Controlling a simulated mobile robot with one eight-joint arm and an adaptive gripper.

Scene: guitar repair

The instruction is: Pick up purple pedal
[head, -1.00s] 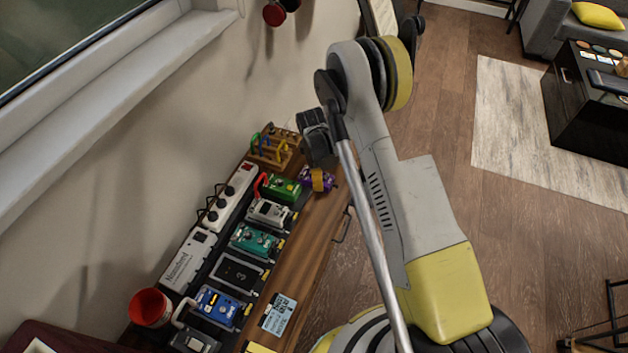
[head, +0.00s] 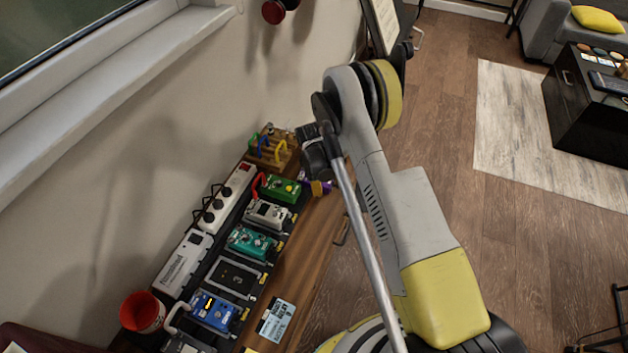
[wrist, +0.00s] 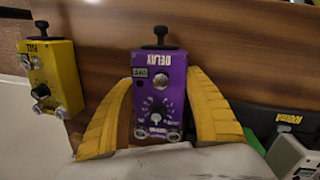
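The purple pedal (wrist: 160,95), marked DELAY, stands between the two yellow fingers of my gripper (wrist: 161,78) in the wrist view. One finger is on each side, very close to the pedal's side walls. I see no clear squeeze, and cannot tell if the fingers touch it. In the head view only a small purple part of the pedal (head: 328,187) shows beside the gripper (head: 317,188), at the far end of the wooden tabletop (head: 305,250). My arm hides the rest.
A yellow FUZZ pedal (wrist: 52,75) stands to the left in the wrist view. In the head view, a green pedal (head: 283,188) and a wooden rack of tools (head: 272,153) are close by. A white power strip (head: 222,205) and a red cup (head: 142,312) are along the wall side.

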